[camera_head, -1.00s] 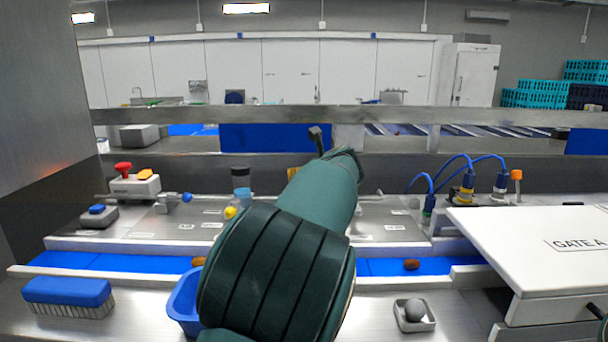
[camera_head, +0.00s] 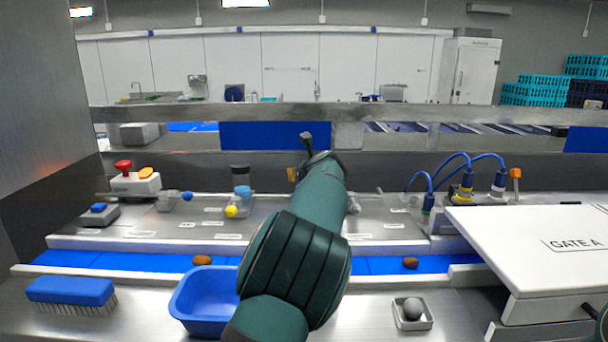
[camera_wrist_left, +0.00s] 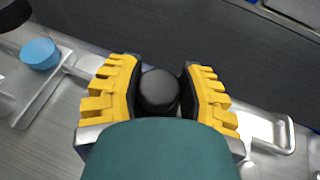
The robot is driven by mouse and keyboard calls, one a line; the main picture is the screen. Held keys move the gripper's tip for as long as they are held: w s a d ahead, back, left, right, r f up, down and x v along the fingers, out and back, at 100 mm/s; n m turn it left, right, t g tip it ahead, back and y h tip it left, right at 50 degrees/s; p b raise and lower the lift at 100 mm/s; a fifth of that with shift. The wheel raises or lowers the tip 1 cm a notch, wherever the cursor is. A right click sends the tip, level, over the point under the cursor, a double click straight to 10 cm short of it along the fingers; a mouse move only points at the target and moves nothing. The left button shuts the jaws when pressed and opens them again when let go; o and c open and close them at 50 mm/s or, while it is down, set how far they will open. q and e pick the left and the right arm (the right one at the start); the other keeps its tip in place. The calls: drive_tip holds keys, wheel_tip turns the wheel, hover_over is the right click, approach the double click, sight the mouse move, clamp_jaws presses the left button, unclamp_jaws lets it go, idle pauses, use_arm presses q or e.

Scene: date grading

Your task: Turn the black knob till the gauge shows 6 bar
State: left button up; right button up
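The black knob (camera_wrist_left: 160,91) is round and dark in the left wrist view. It sits between the two yellow fingers of my left gripper (camera_wrist_left: 161,82), which lie close against it on both sides with no clear gap. My right gripper is not in view.
A blue bin (camera_head: 205,301), a blue brush (camera_head: 70,291) and a small tray with a grey ball (camera_head: 412,309) stand in front. A blue belt (camera_head: 130,261) with brown dates crosses behind them. A red button box (camera_head: 135,182) is left; the white GATE A box (camera_head: 540,245) is right.

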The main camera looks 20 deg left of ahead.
use_arm(q)
drive_tip(key=shift+c, duration=1.4)
drive_tip(key=shift+r, duration=0.1)
